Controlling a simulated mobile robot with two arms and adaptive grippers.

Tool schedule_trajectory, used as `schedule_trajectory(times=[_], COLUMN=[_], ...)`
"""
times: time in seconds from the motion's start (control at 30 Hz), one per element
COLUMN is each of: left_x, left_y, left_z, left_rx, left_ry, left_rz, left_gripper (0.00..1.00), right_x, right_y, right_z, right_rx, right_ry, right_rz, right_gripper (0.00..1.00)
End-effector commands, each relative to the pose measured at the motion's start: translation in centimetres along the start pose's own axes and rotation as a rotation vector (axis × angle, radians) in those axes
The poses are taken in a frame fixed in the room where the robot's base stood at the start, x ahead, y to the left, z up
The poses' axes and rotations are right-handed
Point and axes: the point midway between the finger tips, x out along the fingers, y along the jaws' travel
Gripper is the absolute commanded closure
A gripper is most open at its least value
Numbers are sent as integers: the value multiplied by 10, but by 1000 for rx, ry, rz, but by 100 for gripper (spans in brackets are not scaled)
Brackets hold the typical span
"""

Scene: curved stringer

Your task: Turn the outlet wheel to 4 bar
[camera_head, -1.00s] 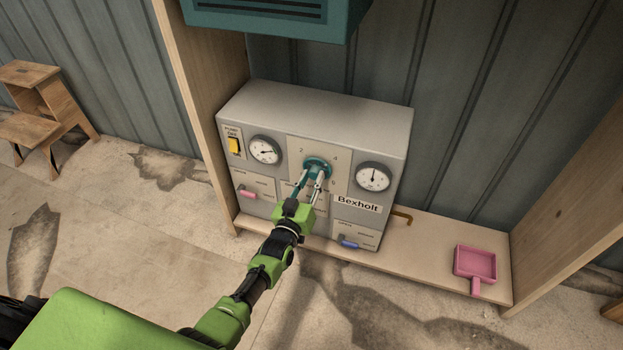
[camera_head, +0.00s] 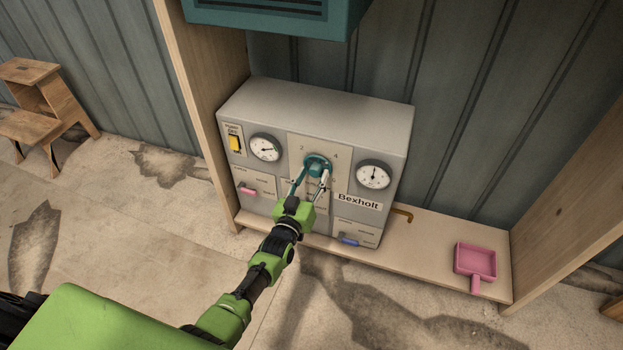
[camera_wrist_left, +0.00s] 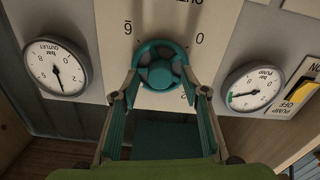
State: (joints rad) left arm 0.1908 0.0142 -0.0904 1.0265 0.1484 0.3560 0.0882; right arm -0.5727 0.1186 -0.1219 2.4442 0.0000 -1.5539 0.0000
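The teal outlet wheel (camera_head: 317,164) sits on the front panel of the grey Bexholt box, in a dial marked 0, 2, 4 and 6. In the left wrist view the wheel (camera_wrist_left: 160,65) shows upside down, with the 4 hidden; I cannot tell its setting. My left gripper (camera_head: 315,174) is open, its fingers spread at either side of the wheel's near part; I cannot tell whether they touch it. The outlet gauge (camera_head: 373,176) is right of the wheel, its needle pointing about straight up; it also shows in the left wrist view (camera_wrist_left: 57,67). My right gripper is out of view.
The pump gauge (camera_head: 266,148) and yellow pump switch (camera_head: 235,144) are left of the wheel. A pink lever (camera_head: 248,191) and a blue lever (camera_head: 349,240) sit lower. A pink dustpan (camera_head: 476,263) lies on the shelf at right. A teal box (camera_head: 275,12) hangs above.

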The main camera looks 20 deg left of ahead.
Motion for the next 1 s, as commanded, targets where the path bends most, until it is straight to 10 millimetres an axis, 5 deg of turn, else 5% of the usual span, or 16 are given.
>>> schedule_trajectory(times=[0.27, 0.7, 1.0], left_x=[-23, -105, -120], left_y=[0, 0, 0], left_z=[1, 1, 0], left_rx=[0, 0, 1], left_ry=[-1, -2, 0], left_rz=[0, 0, 0], left_gripper=[59, 59, 59], right_x=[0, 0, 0], right_y=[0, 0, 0], right_z=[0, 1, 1], right_rx=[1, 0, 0], right_ry=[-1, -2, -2], right_rz=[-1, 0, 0], right_gripper=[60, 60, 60])
